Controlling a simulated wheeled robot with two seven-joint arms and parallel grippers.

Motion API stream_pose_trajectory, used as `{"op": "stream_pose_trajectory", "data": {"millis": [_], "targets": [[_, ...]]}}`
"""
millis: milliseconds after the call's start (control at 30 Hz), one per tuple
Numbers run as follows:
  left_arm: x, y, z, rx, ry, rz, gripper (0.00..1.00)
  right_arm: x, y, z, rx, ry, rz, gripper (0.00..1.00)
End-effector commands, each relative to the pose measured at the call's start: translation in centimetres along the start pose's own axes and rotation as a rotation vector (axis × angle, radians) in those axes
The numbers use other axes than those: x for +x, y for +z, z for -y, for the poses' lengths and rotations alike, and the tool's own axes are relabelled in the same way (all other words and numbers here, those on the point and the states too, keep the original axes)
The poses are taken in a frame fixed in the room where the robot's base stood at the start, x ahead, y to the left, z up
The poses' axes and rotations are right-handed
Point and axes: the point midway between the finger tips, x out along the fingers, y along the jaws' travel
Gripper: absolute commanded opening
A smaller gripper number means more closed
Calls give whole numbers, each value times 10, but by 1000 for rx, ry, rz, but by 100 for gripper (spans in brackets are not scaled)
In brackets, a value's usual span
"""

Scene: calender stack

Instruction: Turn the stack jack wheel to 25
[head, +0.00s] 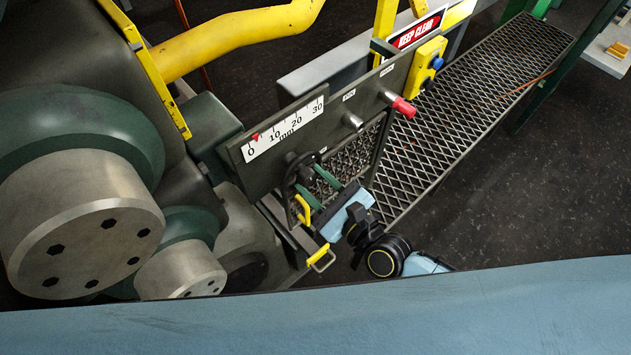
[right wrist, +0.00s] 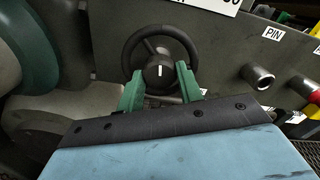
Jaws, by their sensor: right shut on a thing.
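The stack jack wheel (right wrist: 190,42) is a dark round handwheel on the panel. Its hub (right wrist: 158,74) bears a white mark pointing up in the right wrist view. The wheel (head: 290,178) is partly hidden by my gripper in the head view. My right gripper (head: 306,177) has green fingers, one on each side of the hub, and is shut on the wheel; its fingers (right wrist: 159,70) also show in the wrist view. The white mm scale (head: 285,130) runs from 0 to 30, and its red pointer (head: 255,137) stands near 0. My left gripper is out of view.
To the right of the wheel are a grey pin knob (head: 352,121) and a red-tipped handle (head: 402,107). A yellow box with a blue button (head: 427,66) is beyond. Large rollers (head: 85,235) stand left. Yellow handles (head: 321,257) are close below the gripper.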

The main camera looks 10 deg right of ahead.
Motion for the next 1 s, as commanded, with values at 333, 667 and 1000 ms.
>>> {"op": "stream_pose_trajectory", "data": {"millis": [333, 667, 1000], "targets": [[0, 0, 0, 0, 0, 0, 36, 0, 0, 0, -119, 0, 0, 13], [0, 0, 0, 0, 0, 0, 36, 0, 0, 0, -132, 0, 0, 13], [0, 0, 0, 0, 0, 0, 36, 0, 0, 0, -131, 0, 0, 58]]}}
